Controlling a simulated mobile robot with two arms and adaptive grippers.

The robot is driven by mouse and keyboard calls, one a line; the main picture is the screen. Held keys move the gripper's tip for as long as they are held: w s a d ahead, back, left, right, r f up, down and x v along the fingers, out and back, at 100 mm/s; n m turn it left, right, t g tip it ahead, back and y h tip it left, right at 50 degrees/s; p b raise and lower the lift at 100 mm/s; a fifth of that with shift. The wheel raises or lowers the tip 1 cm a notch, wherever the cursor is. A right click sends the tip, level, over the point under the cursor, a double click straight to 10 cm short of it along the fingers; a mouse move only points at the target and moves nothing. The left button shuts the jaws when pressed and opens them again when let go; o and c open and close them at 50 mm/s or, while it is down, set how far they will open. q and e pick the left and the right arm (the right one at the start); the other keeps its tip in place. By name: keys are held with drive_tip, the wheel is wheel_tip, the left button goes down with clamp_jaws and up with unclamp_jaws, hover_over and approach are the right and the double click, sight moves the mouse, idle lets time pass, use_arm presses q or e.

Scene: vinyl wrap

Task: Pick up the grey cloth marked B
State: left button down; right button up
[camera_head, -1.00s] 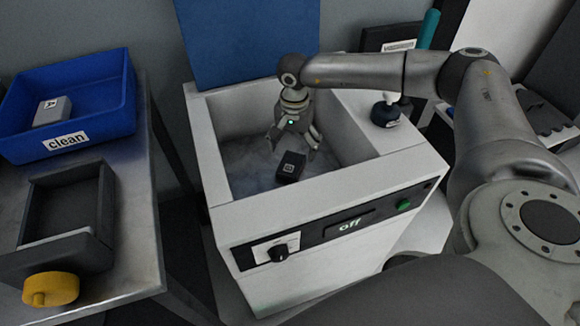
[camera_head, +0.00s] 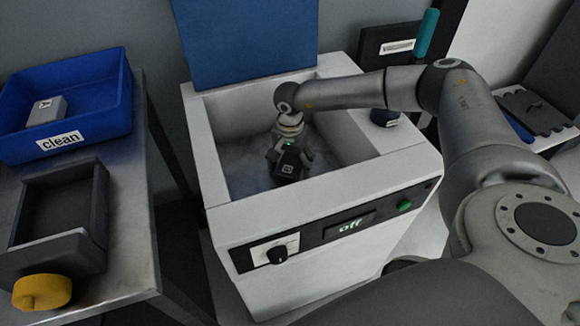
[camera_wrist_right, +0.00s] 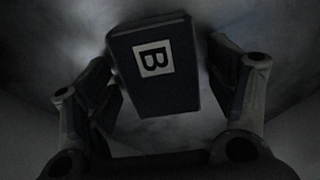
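The dark grey block-shaped cloth marked B (camera_head: 287,168) is inside the white basin of the machine (camera_head: 213,178). In the right wrist view the cloth (camera_wrist_right: 152,85) lies between the two fingers of my right gripper (camera_wrist_right: 165,85), slightly tilted, label facing the camera. The fingers are spread either side of it, with a narrow gap showing at the right finger; contact at the left finger is unclear. My left gripper is not in view.
The basin walls rise around my right gripper. On the left table are a blue bin labelled clean (camera_head: 105,125) with a light grey block (camera_head: 46,111), a dark open tray (camera_head: 98,215) and a yellow round object (camera_head: 42,292). The machine's display reads off (camera_head: 351,226).

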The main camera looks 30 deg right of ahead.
drive_tip(key=c, duration=0.7)
